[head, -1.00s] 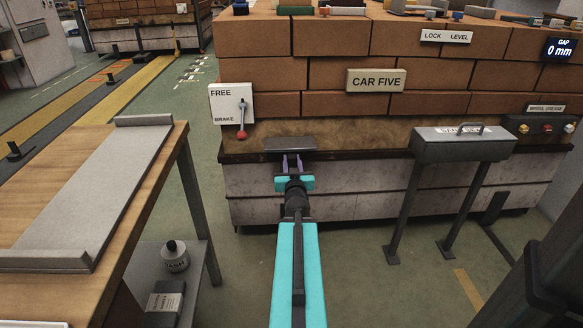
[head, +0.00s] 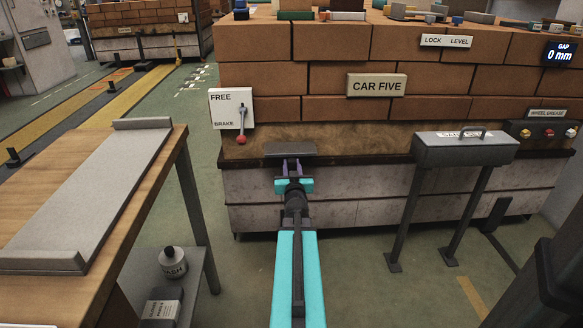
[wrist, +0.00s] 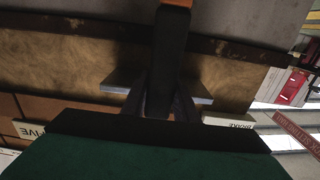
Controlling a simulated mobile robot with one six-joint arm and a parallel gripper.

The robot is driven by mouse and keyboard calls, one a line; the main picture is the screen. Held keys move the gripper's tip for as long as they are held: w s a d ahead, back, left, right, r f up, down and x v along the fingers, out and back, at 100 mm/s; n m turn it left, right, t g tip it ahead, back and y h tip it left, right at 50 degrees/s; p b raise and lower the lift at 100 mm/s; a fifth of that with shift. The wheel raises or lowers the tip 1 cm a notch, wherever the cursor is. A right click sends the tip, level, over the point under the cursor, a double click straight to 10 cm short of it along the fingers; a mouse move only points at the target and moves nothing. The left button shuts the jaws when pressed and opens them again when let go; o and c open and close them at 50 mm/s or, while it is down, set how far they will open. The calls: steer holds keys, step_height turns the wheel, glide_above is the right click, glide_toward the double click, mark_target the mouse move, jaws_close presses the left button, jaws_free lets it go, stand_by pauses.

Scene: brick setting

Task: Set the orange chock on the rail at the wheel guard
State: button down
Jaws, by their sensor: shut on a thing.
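My gripper (head: 291,165) is in front of the brick car's lower edge, just below a dark grey plate (head: 290,149). In the wrist view its dark fingers (wrist: 160,95) are closed on a dark upright bar (wrist: 172,45). An orange bit (wrist: 178,3) shows at the bar's end, at the top edge of the picture; I take it for the orange chock, mostly out of frame. In the head view the chock cannot be made out.
A wooden bench (head: 165,165) with a grey tray (head: 95,190) stands at the left. A brake lever panel (head: 232,108) is on the car, left above the gripper. A grey box on legs (head: 465,150) stands at the right. The floor between is clear.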

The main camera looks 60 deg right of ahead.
steer(key=shift+r, duration=0.2)
steer(key=shift+w+d+f+b, duration=0.9)
steer(key=shift+d+f, duration=0.25)
steer(key=shift+d, duration=0.15)
steer(key=shift+f, duration=0.3)
steer(key=c, duration=1.4)
jaws_free()
steer(key=shift+f, duration=0.15)
